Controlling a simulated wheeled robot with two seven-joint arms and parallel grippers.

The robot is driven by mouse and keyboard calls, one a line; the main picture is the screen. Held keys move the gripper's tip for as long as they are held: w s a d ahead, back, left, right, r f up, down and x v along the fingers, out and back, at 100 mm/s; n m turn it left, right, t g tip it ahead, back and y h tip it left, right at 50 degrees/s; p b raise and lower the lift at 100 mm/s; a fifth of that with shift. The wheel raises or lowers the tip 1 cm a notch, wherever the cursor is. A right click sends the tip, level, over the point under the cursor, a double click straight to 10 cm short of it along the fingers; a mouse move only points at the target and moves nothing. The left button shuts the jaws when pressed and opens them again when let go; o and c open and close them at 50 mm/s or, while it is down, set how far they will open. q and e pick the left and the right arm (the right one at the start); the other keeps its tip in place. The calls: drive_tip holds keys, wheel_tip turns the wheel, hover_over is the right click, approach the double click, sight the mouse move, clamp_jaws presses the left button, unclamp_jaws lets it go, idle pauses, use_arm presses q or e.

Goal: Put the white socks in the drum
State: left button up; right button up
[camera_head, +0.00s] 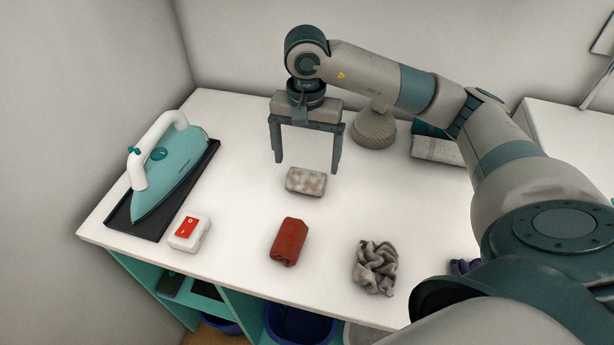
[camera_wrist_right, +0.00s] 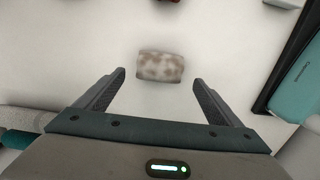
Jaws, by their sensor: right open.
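A whitish, brown-mottled bundle, which looks like the white socks (camera_head: 305,181), lies on the white worktop (camera_head: 235,200). It also shows in the right wrist view (camera_wrist_right: 160,66), just beyond and between the fingertips. My right gripper (camera_head: 307,166) points down above the worktop, open and empty. Its fingers sit over the far side of the bundle and do not appear to touch it. I cannot make out the drum in either view. My left gripper is not in view.
A teal iron (camera_head: 170,170) on a dark tray, a white box with a red switch (camera_head: 189,232), a red bundle (camera_head: 289,242) and a crumpled grey cloth (camera_head: 375,267) surround a clear patch. Behind my right arm are a beige knitted item (camera_head: 374,130) and folded towels (camera_head: 436,149).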

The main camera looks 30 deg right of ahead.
sight(307, 172)
drive_tip(key=shift+f, duration=0.3)
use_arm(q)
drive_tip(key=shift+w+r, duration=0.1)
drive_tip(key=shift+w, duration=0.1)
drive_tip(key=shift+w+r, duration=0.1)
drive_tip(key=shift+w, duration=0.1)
use_arm(e)
drive_tip(key=shift+s+f+p, duration=0.1)
drive_tip(key=shift+f+p, duration=0.4)
drive_tip(key=shift+p, duration=0.05)
wheel_tip(307, 172, down, 4)
drive_tip(key=shift+r+p, duration=0.2)
drive_tip(key=shift+p, duration=0.7)
drive_tip(key=shift+f, duration=0.3)
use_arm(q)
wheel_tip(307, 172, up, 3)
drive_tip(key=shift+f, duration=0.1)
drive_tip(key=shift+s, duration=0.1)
use_arm(e)
drive_tip(key=shift+c, duration=0.3)
drive_tip(key=c, duration=1.1)
